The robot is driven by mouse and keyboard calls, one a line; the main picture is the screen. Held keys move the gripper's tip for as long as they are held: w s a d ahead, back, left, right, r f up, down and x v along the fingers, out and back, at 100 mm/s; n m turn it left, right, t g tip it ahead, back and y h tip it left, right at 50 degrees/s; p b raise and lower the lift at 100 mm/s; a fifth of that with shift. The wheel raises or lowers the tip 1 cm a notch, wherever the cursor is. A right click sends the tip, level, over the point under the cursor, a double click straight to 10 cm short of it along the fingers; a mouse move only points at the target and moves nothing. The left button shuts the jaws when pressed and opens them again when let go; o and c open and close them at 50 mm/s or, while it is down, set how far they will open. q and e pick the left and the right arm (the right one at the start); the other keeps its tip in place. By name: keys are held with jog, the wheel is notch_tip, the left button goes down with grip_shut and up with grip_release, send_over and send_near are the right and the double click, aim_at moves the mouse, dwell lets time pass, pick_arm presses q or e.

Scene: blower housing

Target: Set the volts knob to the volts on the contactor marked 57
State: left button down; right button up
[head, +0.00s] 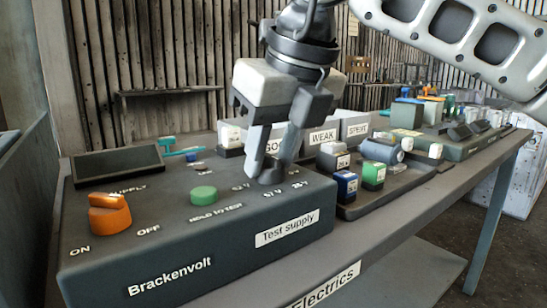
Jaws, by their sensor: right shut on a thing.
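The Brackenvolt test supply (130,245) is a dark box with a sloping top. My right gripper (270,160) points down at its far right part and is shut on the grey volts knob (270,176). The fingers hide much of the knob, so I cannot tell where it points. Volts labels are printed around it, too small to read surely. A dark tray right of the supply holds small contactors: a blue one (346,186), a green one (373,175) and others behind. Their markings are too small to read. My left gripper is not in view.
An orange switch (109,214) and a green button (203,195) stand on the supply's top. A black screen (117,164) is behind. Bins labelled WEAK (323,137) and SPENT (357,130) stand beyond the knob. More parts fill the bench's far end.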

jog(key=m+h, duration=0.1)
jog(key=m, duration=0.2)
jog(key=shift+a+t+b, duration=0.1)
jog(key=shift+t+b, duration=0.2)
jog(key=shift+b, duration=0.1)
jog(key=shift+m+h, duration=0.6)
jog(key=shift+m, duration=0.6)
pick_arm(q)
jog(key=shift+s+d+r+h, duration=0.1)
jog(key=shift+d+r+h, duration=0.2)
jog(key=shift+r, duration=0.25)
pick_arm(e)
jog(key=shift+m, duration=0.3)
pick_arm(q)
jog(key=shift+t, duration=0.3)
pick_arm(e)
jog(key=o, duration=1)
jog(key=shift+c, duration=0.2)
